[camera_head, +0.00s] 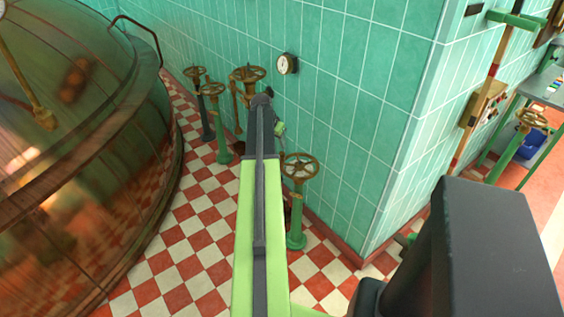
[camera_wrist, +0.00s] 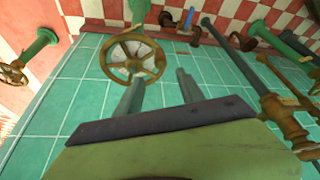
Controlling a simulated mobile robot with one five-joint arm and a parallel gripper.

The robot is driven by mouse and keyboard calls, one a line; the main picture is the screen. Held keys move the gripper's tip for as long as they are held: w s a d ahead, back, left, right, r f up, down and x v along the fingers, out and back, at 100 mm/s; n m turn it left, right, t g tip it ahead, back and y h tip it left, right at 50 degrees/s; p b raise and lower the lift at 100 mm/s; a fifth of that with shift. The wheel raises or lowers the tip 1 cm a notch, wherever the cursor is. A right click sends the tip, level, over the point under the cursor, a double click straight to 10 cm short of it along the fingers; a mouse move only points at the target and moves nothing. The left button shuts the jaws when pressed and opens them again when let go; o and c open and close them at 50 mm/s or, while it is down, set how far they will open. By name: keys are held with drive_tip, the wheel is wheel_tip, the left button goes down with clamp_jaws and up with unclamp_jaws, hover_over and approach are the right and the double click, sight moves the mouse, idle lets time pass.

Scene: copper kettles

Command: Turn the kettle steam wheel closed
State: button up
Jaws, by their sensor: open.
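Several brass handwheels stand on posts along the tiled wall; I cannot tell by a label which one is the kettle steam wheel. The nearest, a spoked brass wheel (camera_head: 299,167) on a green post, stands just right of my arm in the head view. What looks like the same wheel (camera_wrist: 112,59) is just beyond my gripper (camera_wrist: 157,79) in the wrist view. My gripper is open and empty, its two fingers apart. The left fingertip overlaps the wheel's rim in the picture; I cannot tell if they touch. In the head view my arm mostly hides the gripper.
A large copper kettle (camera_head: 75,160) fills the left. More handwheels (camera_head: 247,73) on posts stand farther back by the wall. A round gauge (camera_head: 286,64) is on the tiles. A wall corner juts out at right, with another wheel (camera_head: 531,118) beyond. Checkered floor between kettle and posts is clear.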

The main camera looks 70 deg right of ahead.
sight(281, 154)
drive_tip(key=b+x, duration=1)
drive_tip(key=x, duration=0.2)
drive_tip(key=shift+d+f, duration=0.1)
drive_tip(key=shift+f, duration=0.1)
drive_tip(key=shift+r, duration=0.1)
clamp_jaws()
idle(0.6)
